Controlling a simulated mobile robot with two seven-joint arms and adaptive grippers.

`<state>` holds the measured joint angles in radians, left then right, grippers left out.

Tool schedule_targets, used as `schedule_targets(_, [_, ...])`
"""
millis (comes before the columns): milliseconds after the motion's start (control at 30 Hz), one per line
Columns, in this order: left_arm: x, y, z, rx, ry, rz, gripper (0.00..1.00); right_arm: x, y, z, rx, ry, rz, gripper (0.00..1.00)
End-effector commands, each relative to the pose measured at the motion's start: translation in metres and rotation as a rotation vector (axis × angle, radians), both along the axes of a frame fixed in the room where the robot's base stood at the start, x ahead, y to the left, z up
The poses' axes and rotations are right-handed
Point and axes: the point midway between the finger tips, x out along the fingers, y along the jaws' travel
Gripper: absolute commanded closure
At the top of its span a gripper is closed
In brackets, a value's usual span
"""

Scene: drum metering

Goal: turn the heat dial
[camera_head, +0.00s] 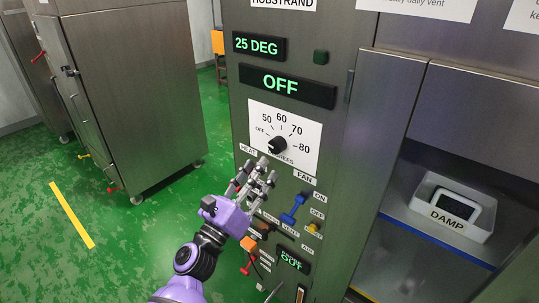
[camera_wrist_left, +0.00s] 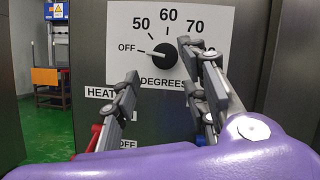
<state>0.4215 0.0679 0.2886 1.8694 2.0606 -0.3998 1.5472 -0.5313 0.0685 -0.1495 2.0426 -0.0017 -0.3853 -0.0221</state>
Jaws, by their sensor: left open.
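The heat dial (camera_head: 278,145) is a black round knob on a white scale plate marked OFF, 50, 60, 70 and 80. In the left wrist view, the dial (camera_wrist_left: 165,54) has its white pointer turned left towards OFF. My left gripper (camera_head: 266,172) is open just below and in front of the dial. In the left wrist view, its fingers (camera_wrist_left: 158,62) are spread, one low to the left of the knob and one at its right. I cannot tell whether the right finger touches the knob. My right gripper is not in view.
Green displays read 25 DEG (camera_head: 258,45) and OFF (camera_head: 287,85). A blue fan lever (camera_head: 293,208), a yellow knob (camera_head: 313,228) and a red lever (camera_head: 247,266) are below the dial. A DAMP tray (camera_head: 455,222) stands in the bay at right.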

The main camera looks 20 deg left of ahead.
Motion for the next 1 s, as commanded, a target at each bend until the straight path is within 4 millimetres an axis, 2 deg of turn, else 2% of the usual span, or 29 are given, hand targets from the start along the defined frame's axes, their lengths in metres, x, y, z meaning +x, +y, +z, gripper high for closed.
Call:
schedule_targets(200, [0.033, -0.009, 0.018, 0.005, -0.004, -0.001, 0.59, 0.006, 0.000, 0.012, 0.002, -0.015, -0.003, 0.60])
schedule_targets(400, [0.054, -0.015, 0.025, 0.007, -0.002, 0.000, 0.59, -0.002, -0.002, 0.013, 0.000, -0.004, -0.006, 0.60])
schedule_targets(567, [0.059, -0.016, 0.025, 0.008, 0.000, 0.000, 0.59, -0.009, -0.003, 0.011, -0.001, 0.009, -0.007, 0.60])
schedule_targets(767, [0.059, -0.016, 0.024, 0.009, 0.000, 0.000, 0.59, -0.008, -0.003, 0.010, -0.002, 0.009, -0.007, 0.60])
schedule_targets(1000, [0.059, -0.015, 0.025, 0.008, 0.001, 0.002, 0.91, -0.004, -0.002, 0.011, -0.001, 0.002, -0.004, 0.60])
